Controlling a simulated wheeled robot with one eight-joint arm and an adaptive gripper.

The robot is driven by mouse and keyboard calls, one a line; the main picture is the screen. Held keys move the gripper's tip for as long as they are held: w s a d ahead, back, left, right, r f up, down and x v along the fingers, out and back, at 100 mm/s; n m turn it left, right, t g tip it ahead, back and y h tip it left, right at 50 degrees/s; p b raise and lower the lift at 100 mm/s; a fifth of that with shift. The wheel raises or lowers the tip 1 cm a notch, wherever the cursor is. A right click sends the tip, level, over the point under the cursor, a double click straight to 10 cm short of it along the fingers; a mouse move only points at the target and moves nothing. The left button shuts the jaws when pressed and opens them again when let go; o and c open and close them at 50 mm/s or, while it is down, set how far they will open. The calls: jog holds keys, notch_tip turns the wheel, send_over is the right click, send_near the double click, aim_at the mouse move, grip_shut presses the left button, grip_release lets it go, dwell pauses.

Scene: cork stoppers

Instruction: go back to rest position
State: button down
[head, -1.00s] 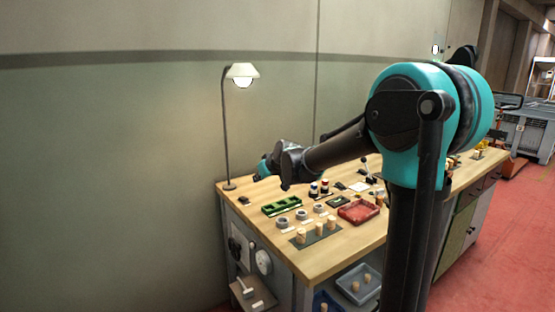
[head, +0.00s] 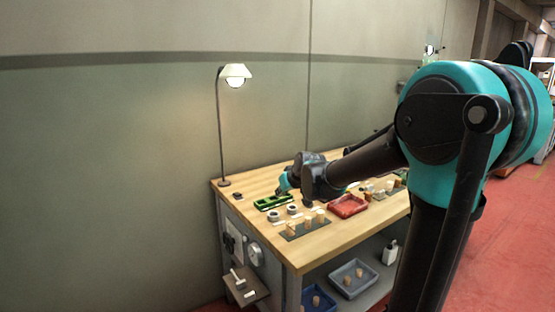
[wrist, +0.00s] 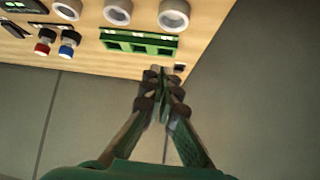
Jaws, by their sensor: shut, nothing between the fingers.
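My gripper (head: 281,191) is at the back of the workbench, beside the green slotted holder (head: 273,203) in the head view. In the wrist view its fingertips (wrist: 158,76) are together and hold nothing. They appear near the table edge, just below the green slotted holder (wrist: 138,43). Several cork stoppers (head: 308,222) stand on a dark mat (head: 318,235) at the front of the bench. My arm hides part of the bench's back and right side.
A desk lamp (head: 236,73) rises at the bench's back left corner. A red tray (head: 346,206) lies right of the corks.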

jog(key=s+d+f, duration=0.1)
jog(key=s+d, duration=0.1)
jog(key=d, duration=0.1)
jog(key=s+d+f+m+h, duration=0.1)
jog(key=s+d, duration=0.1)
jog(key=s+d+f+m, duration=0.1)
jog(key=s+d, duration=0.1)
jog(key=d, duration=0.1)
jog(key=shift+s+d+f+h, duration=0.3)
jog(key=shift+s+f+h, duration=0.05)
jog(key=shift+h, duration=0.05)
jog(key=s+d+f+m, duration=0.1)
jog(key=s+d, duration=0.2)
jog(key=s+d+f+m+h, duration=0.1)
jog(key=s+d+f, duration=0.1)
jog(key=s+d, duration=0.1)
jog(key=s+d+f+g+h, duration=0.1)
jog(key=s+d+f, duration=0.1)
jog(key=s+d, duration=0.1)
jog(key=shift+s+f+m, duration=0.2)
jog(key=shift+s+m, duration=0.2)
jog(key=shift+s, duration=0.15)
jog(key=s+f+g, duration=0.3)
jog(key=s+f, duration=0.4)
jog(key=s, duration=0.6)
jog(key=shift+d+f, duration=0.15)
jog(key=shift+f, duration=0.2)
